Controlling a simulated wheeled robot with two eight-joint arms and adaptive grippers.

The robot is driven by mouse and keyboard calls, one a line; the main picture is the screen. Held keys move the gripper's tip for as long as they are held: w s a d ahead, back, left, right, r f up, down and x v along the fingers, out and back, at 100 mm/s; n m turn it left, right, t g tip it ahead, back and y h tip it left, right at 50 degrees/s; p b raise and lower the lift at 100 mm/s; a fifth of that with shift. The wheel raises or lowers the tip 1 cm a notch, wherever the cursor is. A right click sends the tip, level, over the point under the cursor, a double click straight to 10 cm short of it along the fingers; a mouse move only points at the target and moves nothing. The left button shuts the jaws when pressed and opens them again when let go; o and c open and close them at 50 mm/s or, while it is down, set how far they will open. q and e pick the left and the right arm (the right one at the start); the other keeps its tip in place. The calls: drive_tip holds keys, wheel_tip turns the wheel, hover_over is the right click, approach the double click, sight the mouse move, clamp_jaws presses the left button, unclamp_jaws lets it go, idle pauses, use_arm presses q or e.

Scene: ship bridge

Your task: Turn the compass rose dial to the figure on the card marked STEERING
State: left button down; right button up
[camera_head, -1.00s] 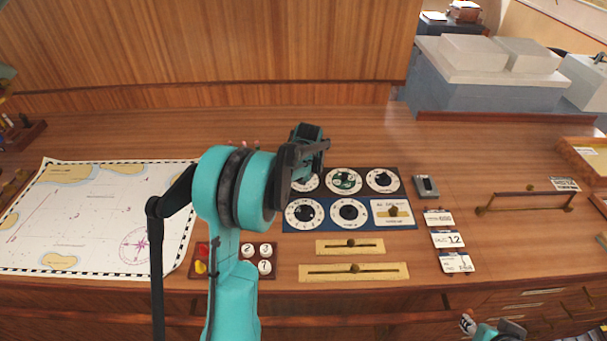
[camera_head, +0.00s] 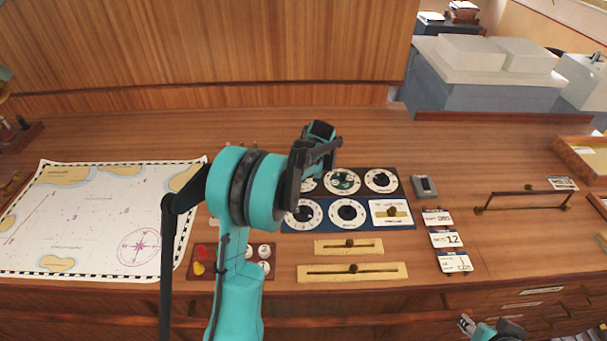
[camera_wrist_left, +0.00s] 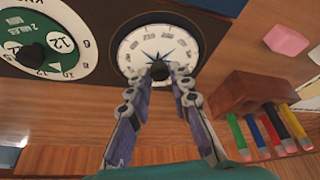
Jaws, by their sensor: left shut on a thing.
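The compass rose dial (camera_wrist_left: 158,52) is white with a dark blue star at its centre and a ring of figures too blurred to read. My left gripper (camera_wrist_left: 160,72) is shut on its centre knob. In the head view my left gripper (camera_head: 322,150) covers most of this dial, at the panel's upper left. Three cards lie right of the panel: the upper card (camera_head: 437,218) seems to read 080, the middle card (camera_head: 446,239) reads 12, and the lower card (camera_head: 454,262) is unclear. Their small headings are not legible. My right gripper (camera_head: 468,324) is at the bottom edge, its jaws unclear.
The green dial (camera_head: 342,181) sits beside the compass dial, with other dials and two brass sliders (camera_head: 350,271) nearby. A wooden pen holder (camera_wrist_left: 240,92) and a pink block (camera_wrist_left: 286,40) are close to my left gripper. A chart (camera_head: 100,215) lies left; a rail (camera_head: 525,201) stands right.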

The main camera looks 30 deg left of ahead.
use_arm(q)
drive_tip(key=c, duration=1.4)
unclamp_jaws()
drive_tip(key=shift+o, duration=0.2)
drive_tip(key=v, duration=1.2)
drive_tip(key=s+d+f+m+t+h+b, duration=0.1)
drive_tip(key=s+d+m, duration=0.3)
drive_tip(key=s, duration=0.4)
drive_tip(key=s+d+f+m+t+h+b, duration=0.1)
drive_tip(key=s+d+f+m+t+b, duration=0.1)
drive_tip(key=s+d, duration=0.5)
drive_tip(key=s+d+f+m+t+h+b, duration=0.1)
drive_tip(key=s+d+m, duration=0.4)
drive_tip(key=s, duration=0.6)
drive_tip(key=shift+d+f+m+t+h+b, duration=0.15)
drive_tip(key=shift+d+f+t+h+b, duration=0.1)
drive_tip(key=shift+f, duration=0.45)
drive_tip(key=shift+d+f+m+t+h+b, duration=0.15)
drive_tip(key=shift+d+f+h+b, duration=0.1)
drive_tip(key=shift+f, duration=0.4)
